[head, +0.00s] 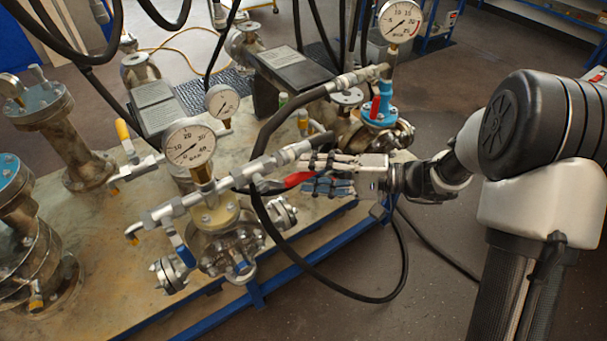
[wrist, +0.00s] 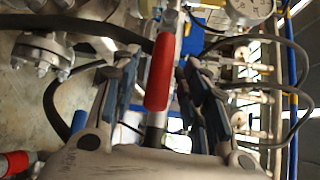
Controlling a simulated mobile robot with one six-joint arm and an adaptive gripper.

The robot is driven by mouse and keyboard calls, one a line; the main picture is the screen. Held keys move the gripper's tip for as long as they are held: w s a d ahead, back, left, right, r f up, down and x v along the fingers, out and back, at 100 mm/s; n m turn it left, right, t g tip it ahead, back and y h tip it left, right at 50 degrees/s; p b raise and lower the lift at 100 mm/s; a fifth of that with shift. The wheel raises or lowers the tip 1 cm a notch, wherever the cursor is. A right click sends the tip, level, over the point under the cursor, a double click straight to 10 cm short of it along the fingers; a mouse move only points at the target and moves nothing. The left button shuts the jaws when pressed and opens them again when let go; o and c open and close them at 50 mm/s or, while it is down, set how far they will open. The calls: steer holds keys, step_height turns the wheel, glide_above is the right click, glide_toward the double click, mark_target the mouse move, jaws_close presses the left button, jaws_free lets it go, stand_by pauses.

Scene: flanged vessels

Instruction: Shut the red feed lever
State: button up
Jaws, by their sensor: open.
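The red lever (head: 293,180) is on the pipework of the front vessel, to the right of its gauge, and its handle points toward my gripper (head: 308,174). My gripper is open, with its fingers on either side of the red handle. In the wrist view, the red handle (wrist: 160,72) lies lengthwise between the two open blue-padded fingers, with gaps visible on both sides. Its bare metal end reaches back toward the palm. In the head view, part of the lever is hidden by the fingers.
A second red handle (head: 375,107) is on the vessel behind. A pressure gauge (head: 190,145) stands left of my gripper, and another gauge (head: 399,21) stands behind. A black hose (head: 345,297) loops below my gripper.

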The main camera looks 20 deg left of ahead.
steer(key=shift+s+a+f, duration=0.1)
steer(key=shift+a+f, duration=0.05)
steer(key=shift+a, duration=0.95)
steer(key=shift+c, duration=0.5)
jaws_close()
